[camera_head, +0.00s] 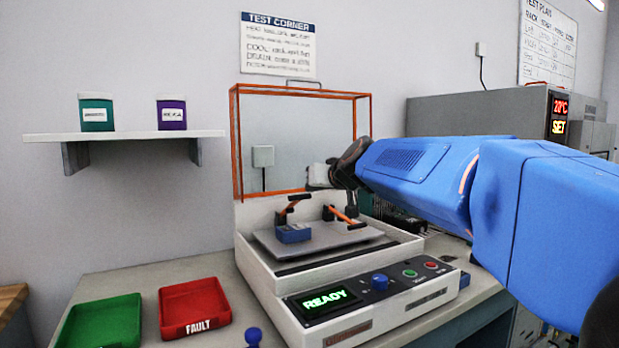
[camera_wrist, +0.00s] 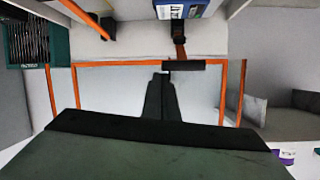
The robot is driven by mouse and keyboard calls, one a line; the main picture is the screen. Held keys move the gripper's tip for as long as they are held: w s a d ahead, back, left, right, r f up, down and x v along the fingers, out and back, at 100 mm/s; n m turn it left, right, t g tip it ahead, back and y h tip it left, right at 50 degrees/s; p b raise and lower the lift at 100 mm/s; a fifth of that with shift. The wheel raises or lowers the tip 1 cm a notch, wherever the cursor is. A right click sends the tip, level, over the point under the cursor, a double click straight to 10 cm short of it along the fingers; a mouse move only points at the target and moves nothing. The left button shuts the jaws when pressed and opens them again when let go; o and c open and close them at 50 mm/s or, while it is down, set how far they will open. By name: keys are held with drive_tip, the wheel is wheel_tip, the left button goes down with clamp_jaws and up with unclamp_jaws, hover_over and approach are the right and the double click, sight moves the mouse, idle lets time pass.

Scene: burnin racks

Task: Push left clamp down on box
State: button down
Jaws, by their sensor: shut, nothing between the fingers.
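The blue box (camera_head: 293,234) sits on the grey plate (camera_head: 335,238) of the test fixture. The left clamp (camera_head: 291,208), orange with black ends, is raised above and behind the box. A gap shows between its arm and the box top. In the wrist view the box (camera_wrist: 183,8) is at the top edge, with the left clamp (camera_wrist: 179,48) just below it. My gripper (camera_head: 352,211) is shut and empty, pointing down near the right clamp (camera_head: 345,217), to the right of the left clamp. Its dark fingers (camera_wrist: 161,78) show in the wrist view, apart from the box.
An orange frame (camera_head: 234,140) stands upright behind the plate. The fixture's front panel has a lit READY screen (camera_head: 324,299) and a blue knob (camera_head: 380,282). Green (camera_head: 101,322) and red (camera_head: 194,307) trays lie at the left. A shelf (camera_head: 125,136) holds two jars.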

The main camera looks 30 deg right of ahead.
drive_tip(key=s+f, duration=0.1)
drive_tip(key=f, duration=0.2)
drive_tip(key=s+f, duration=0.2)
drive_tip(key=f, duration=0.2)
drive_tip(key=s+f, duration=0.1)
drive_tip(key=f, duration=0.2)
drive_tip(key=shift+s+f, duration=0.15)
drive_tip(key=shift+f, duration=0.2)
drive_tip(key=shift+s+f, duration=0.1)
drive_tip(key=shift+f, duration=0.7)
drive_tip(key=shift+a, duration=0.1)
drive_tip(key=shift+s, duration=0.1)
drive_tip(key=r+v, duration=0.1)
drive_tip(key=v, duration=1.1)
drive_tip(key=shift+r, duration=0.1)
